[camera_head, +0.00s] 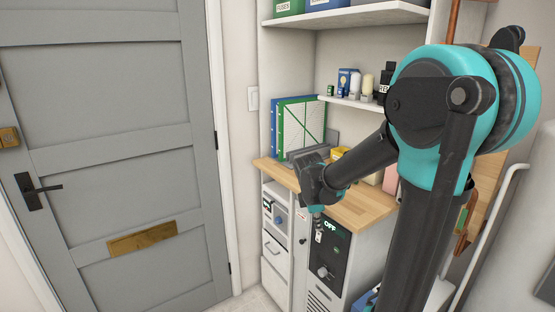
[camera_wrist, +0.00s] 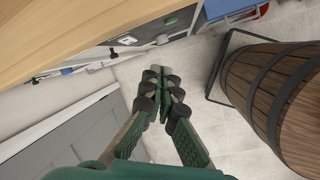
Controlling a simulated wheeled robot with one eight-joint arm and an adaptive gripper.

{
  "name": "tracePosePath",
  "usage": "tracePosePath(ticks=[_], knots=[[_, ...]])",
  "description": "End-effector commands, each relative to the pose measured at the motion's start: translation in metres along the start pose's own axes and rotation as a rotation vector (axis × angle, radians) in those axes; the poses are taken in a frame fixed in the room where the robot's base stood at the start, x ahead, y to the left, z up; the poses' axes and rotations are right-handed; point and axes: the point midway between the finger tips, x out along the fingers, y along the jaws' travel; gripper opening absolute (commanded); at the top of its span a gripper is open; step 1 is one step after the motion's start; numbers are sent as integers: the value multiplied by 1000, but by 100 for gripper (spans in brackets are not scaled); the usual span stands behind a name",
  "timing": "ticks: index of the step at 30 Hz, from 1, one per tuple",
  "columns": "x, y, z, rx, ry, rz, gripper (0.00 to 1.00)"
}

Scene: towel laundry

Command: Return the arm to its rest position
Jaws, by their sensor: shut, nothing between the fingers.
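My arm stretches across the right side of the head view. Its wrist hangs over the front edge of the wooden worktop (camera_head: 365,208). In the wrist view my gripper (camera_wrist: 158,72) points toward the floor, with its fingers together and nothing between them. In the head view the gripper (camera_head: 318,213) is small and partly hidden, in front of the cabinet by the panel marked OFF. No towel can be made out in either view.
A grey door (camera_head: 110,130) with a black handle stands at left. Shelves (camera_head: 345,15) hold boxes and bottles above the worktop. A wooden barrel (camera_wrist: 280,95) stands at the right in the wrist view. Pale tiled floor (camera_wrist: 215,110) lies open below the gripper.

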Motion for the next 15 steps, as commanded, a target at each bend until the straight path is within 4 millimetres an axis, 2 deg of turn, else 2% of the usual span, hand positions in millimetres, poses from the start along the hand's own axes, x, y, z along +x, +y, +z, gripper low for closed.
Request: tracePosePath(ticks=[1, 9, 15], knots=[[2, -19, 7, 131, 20, 6, 0], [16, -108, 23, 901, 149, 8, 0], [28, -160, 23, 1372, 233, -23, 0]])
